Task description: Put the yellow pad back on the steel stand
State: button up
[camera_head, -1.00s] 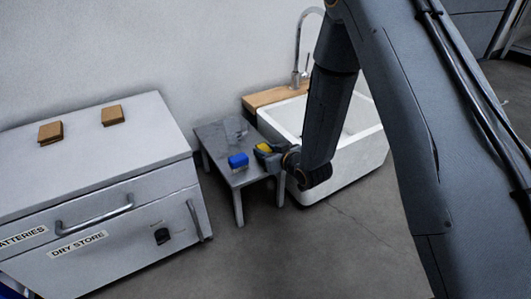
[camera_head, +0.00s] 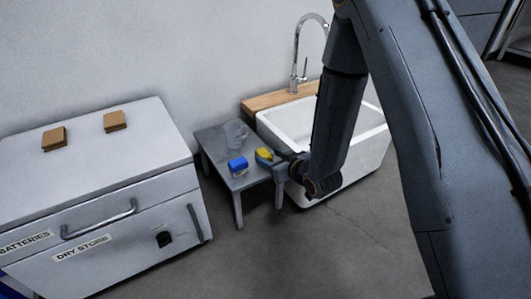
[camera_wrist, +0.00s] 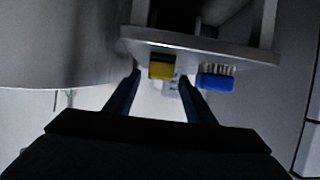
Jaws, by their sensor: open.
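The yellow pad (camera_head: 263,153) sits near the right edge of the low grey steel stand (camera_head: 214,140). In the wrist view the pad (camera_wrist: 161,66) is a yellow block with a darker part, at the stand's edge (camera_wrist: 185,39). My gripper (camera_head: 272,162) is at the stand's right side, close to the pad. In the wrist view its two dark fingers (camera_wrist: 160,84) are spread, with the pad ahead of the gap; no finger visibly grips it. A blue brush (camera_head: 238,166) stands on the stand left of the pad, its pale bristles visible in the wrist view (camera_wrist: 216,80).
A white sink (camera_head: 290,123) with a wooden ledge (camera_head: 270,99) and a tall tap (camera_head: 296,60) stands right of the stand. A grey drawer cabinet (camera_head: 100,180) with two brown blocks (camera_head: 54,138) on top is at left. Floor in front is clear.

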jog(key=p+v, duration=0.3)
jog(key=v, duration=0.4)
jog(key=s+a+r+n+g+h, duration=0.1)
jog(key=s+a+r+g+h, duration=0.4)
jog(key=s+r, duration=0.5)
jog(key=s+r+g, duration=0.3)
jog(key=s+r, duration=0.3)
jog(key=s, duration=0.6)
jog(key=s+r+g+h, duration=0.1)
jog(key=s+r+g, duration=0.2)
jog(key=s, duration=1)
notch_tip(320, 180, up, 3)
jog(key=shift+s+d+r, duration=0.1)
jog(key=shift+s+d, duration=0.15)
jog(key=shift+s, duration=0.05)
jog(key=shift+r, duration=0.1)
